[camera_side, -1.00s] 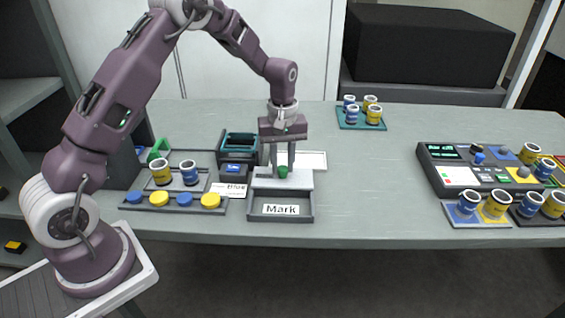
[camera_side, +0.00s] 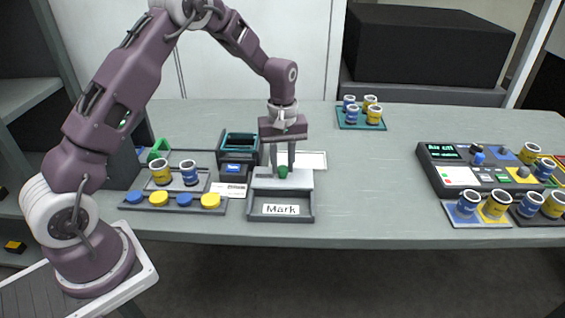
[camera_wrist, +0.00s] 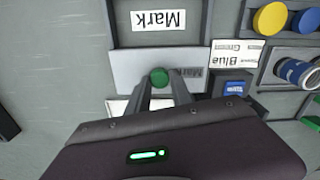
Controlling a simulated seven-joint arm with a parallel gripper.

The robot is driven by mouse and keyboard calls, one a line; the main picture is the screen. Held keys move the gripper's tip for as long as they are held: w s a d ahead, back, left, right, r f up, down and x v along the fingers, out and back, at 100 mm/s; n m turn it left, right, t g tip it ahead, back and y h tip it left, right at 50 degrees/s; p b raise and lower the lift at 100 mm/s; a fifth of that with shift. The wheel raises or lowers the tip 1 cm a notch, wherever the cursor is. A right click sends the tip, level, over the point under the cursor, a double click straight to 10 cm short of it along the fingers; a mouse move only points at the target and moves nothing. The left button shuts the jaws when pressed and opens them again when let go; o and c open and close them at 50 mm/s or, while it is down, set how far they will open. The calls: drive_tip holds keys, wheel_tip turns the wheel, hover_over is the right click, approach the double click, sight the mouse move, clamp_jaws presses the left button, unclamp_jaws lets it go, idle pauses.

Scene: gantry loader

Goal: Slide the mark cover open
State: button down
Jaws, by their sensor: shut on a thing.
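The mark cover (camera_side: 298,181) is a pale grey plate with a round green knob (camera_side: 283,171). It lies over the rear part of a dark grey tray (camera_side: 282,217), and the front part is uncovered, showing a "Mark" label (camera_side: 281,209). My gripper (camera_side: 282,171) points down from above and is shut on the green knob. In the wrist view the fingers (camera_wrist: 161,82) reach the knob (camera_wrist: 159,77) from both sides, over the cover (camera_wrist: 128,67). The wrist view also shows the "Mark" label (camera_wrist: 159,20). The fingertips' exact contact is partly hidden.
Left of the tray stand a "Blue" card (camera_side: 229,190), a dark device with a blue front (camera_side: 236,169), and a strip of blue and yellow buttons (camera_side: 172,202). A white-faced panel (camera_side: 314,160) lies behind. The table to the right is clear up to the control panel (camera_side: 460,175).

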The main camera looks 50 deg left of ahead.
drive_tip(key=s+d, duration=0.6)
drive_tip(key=shift+s+d, duration=0.15)
drive_tip(key=shift+d, duration=0.1)
drive_tip(key=c, duration=1.1)
unclamp_jaws()
wheel_tip(320, 180, up, 7)
drive_tip(key=shift+r, duration=0.1)
